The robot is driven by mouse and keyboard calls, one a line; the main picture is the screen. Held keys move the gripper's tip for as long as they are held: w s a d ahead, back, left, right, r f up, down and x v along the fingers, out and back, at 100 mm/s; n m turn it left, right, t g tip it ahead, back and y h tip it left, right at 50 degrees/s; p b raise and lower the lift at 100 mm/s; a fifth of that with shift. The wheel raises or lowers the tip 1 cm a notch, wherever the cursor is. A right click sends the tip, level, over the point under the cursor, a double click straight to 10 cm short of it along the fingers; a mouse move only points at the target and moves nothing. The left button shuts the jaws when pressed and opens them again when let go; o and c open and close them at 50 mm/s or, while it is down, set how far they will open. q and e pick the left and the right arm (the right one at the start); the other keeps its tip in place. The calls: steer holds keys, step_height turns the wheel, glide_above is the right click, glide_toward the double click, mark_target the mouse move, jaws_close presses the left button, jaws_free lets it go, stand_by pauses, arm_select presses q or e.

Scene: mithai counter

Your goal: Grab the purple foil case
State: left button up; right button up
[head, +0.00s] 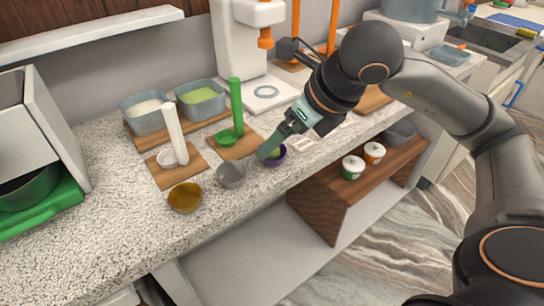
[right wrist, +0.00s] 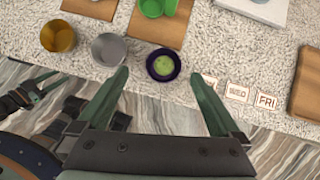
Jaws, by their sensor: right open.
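The purple foil case (head: 273,163) stands on the speckled counter near its front edge, with a round pale green piece inside. It also shows in the right wrist view (right wrist: 163,79). My right gripper (right wrist: 161,76) is open and empty, with one finger on each side of the case in that view. In the head view my right gripper (head: 266,152) hides part of the case; I cannot tell whether it touches. What looks like my left gripper (right wrist: 42,88) shows at the left of the right wrist view, away from the case; its jaws are too small to judge.
A silver cup (head: 231,175) and a gold cup (head: 185,198) stand left of the case. Behind are a green post (head: 236,105) and a white post (head: 175,135) on boards. Day cards (right wrist: 237,92) lie to the right. The counter's front edge is close.

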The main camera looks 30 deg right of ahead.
mark_target(272, 155)
steer(key=x, duration=0.4)
steer(key=shift+w+d+f+b, duration=0.1)
steer(key=shift+d+f+b, duration=0.2)
steer(key=shift+f+b, duration=0.1)
steer(key=shift+w+f, duration=0.15)
steer(key=shift+f, duration=0.05)
steer(key=shift+c, duration=0.2)
steer(key=c, duration=1.3)
steer(key=shift+r, duration=0.1)
